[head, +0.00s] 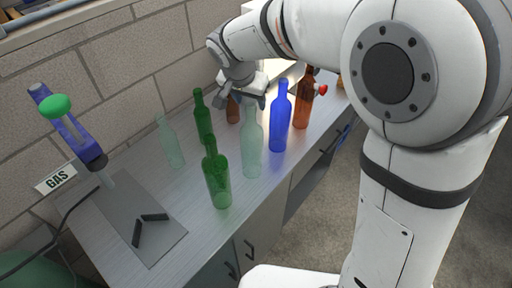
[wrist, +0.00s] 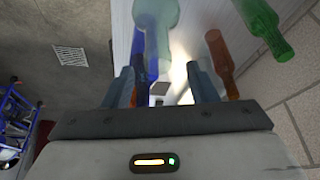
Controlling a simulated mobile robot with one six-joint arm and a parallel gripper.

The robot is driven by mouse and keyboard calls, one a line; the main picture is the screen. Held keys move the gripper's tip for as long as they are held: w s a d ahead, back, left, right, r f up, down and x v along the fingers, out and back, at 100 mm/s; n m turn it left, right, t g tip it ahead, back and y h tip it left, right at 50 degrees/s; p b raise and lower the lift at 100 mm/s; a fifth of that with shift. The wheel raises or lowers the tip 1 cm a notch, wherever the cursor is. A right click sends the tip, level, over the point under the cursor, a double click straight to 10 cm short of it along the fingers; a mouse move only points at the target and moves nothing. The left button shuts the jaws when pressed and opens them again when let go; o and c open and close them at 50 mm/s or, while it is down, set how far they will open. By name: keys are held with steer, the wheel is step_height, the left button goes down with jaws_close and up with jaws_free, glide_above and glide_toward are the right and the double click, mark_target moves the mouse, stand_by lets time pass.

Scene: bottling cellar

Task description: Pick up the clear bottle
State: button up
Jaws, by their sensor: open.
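Two clear, pale-tinted bottles stand upright on the bench in the head view. One clear bottle (head: 252,150) is near the middle, just in front of my gripper (head: 242,100); the other clear bottle (head: 171,146) is further left. In the wrist view a clear bottle (wrist: 156,22) is at the top, beyond the fingers and roughly in line with the gap. My gripper (wrist: 161,78) is open, and I see no bottle held in it. I cannot tell the exact distance from its fingertips to the bottle.
A blue bottle (head: 279,120) stands right of the middle clear one, with a brown bottle (head: 303,103) beyond. Two green bottles (head: 203,117) (head: 217,180) stand left. Another brown bottle (head: 233,110) is by my gripper. A grey plate (head: 160,245) lies at the bench's left end.

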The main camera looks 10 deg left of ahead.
mark_target(252, 111)
steer(key=x, duration=0.2)
steer(key=s+p+x, duration=0.1)
steer(key=x, duration=0.2)
steer(key=shift+f, duration=0.15)
steer(key=shift+c, duration=0.4)
jaws_close()
